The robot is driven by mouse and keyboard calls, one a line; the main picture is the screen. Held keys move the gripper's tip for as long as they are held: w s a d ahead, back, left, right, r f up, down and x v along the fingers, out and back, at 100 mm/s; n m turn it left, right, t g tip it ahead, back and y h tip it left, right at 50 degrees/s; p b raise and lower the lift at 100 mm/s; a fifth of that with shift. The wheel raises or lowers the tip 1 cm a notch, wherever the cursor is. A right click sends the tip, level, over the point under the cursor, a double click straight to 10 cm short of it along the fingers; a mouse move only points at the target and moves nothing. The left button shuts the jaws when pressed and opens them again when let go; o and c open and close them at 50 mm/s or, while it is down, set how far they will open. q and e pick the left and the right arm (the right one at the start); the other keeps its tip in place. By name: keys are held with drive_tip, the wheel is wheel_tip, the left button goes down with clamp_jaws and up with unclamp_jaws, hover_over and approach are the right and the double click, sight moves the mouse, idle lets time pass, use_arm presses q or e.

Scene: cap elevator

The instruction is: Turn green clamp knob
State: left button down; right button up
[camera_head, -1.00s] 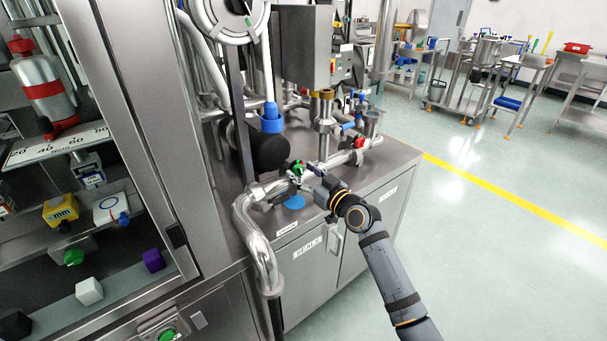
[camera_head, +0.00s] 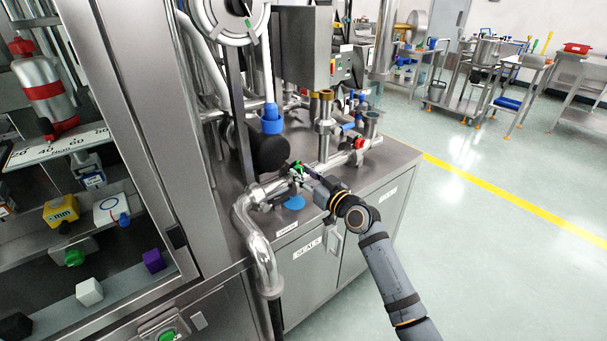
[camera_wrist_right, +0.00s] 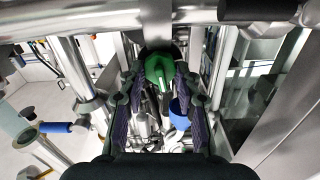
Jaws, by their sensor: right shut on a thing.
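The green clamp knob (camera_head: 297,169) sits on the steel pipe (camera_head: 262,190) above the front part of the steel cabinet top. In the right wrist view the knob (camera_wrist_right: 160,70) is a rounded green piece between the two dark finger pads. My right gripper (camera_head: 302,174) reaches in from the right and is shut on the knob; it also shows in the right wrist view (camera_wrist_right: 160,85). The gripper hides part of the knob in the head view. My left gripper is not in view.
Pipes and a valve with a red part (camera_head: 359,143) stand behind on the cabinet top (camera_head: 385,165). A blue disc (camera_head: 294,202) lies below the gripper. A tall steel frame (camera_head: 150,120) stands at left. Open floor (camera_head: 490,240) lies to the right.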

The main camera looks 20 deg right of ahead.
drive_tip(key=m+p, duration=0.1)
drive_tip(key=m, duration=0.2)
drive_tip(key=shift+m, duration=0.3)
drive_tip(key=shift+m+p, duration=0.4)
drive_tip(key=shift+m, duration=1)
drive_tip(key=o, duration=1.2)
drive_tip(key=shift+d, duration=0.1)
drive_tip(key=shift+c, duration=0.2)
